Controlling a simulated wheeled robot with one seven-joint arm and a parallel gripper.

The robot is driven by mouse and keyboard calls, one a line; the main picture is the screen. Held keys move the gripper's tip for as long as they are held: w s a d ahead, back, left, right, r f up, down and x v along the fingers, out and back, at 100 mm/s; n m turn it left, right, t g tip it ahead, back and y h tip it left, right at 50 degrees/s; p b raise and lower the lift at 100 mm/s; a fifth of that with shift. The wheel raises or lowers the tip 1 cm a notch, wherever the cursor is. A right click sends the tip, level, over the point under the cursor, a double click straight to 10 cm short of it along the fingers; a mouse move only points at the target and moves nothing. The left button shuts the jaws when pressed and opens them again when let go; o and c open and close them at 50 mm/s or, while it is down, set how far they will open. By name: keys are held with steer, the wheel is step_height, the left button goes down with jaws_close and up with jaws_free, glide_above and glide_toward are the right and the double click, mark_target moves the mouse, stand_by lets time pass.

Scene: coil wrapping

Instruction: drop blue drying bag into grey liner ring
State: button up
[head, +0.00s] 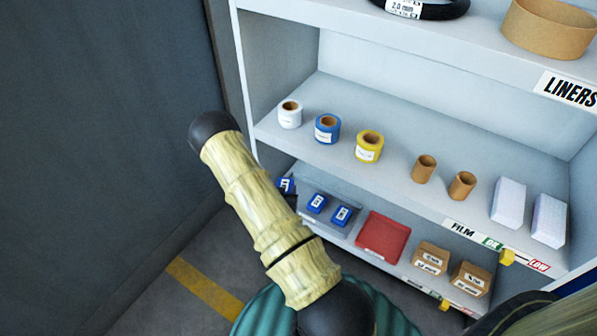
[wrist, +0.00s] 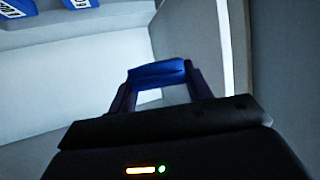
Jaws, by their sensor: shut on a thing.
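My gripper (wrist: 160,82) is shut on a blue drying bag (wrist: 158,70), held between its two fingers in the wrist view. In the head view the held blue bag (head: 285,185) shows beside my arm, at the left end of the lower shelf; my arm hides most of the gripper. Two more blue bags with white labels, a left one (head: 317,203) and a right one (head: 341,215), lie in a grey bin on that shelf. They also show cut off at the wrist view's top left. I see no grey liner ring in either view.
The middle shelf (head: 390,180) above holds white, blue and yellow rolls, tan tubes and white blocks. A red tray (head: 383,237) and brown boxes (head: 431,258) stand right of the bin. A tan ring (head: 548,30) and black coil (head: 430,8) are on top. A dark wall (head: 90,130) is left.

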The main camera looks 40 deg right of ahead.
steer(key=w+a+r+n+t+y+p, duration=0.2)
steer(key=w+a+r+n+y+p, duration=0.1)
steer(key=a, duration=0.6)
steer(key=w+a+r+n+t+y+p, duration=0.2)
steer(key=w+a+r+n+y+p, duration=0.2)
steer(key=a, duration=0.5)
step_height(320, 180, up, 4)
steer(key=shift+w+a+f+n+y, duration=0.2)
steer(key=shift+w+n+y, duration=0.15)
steer(key=shift+n+y, duration=0.55)
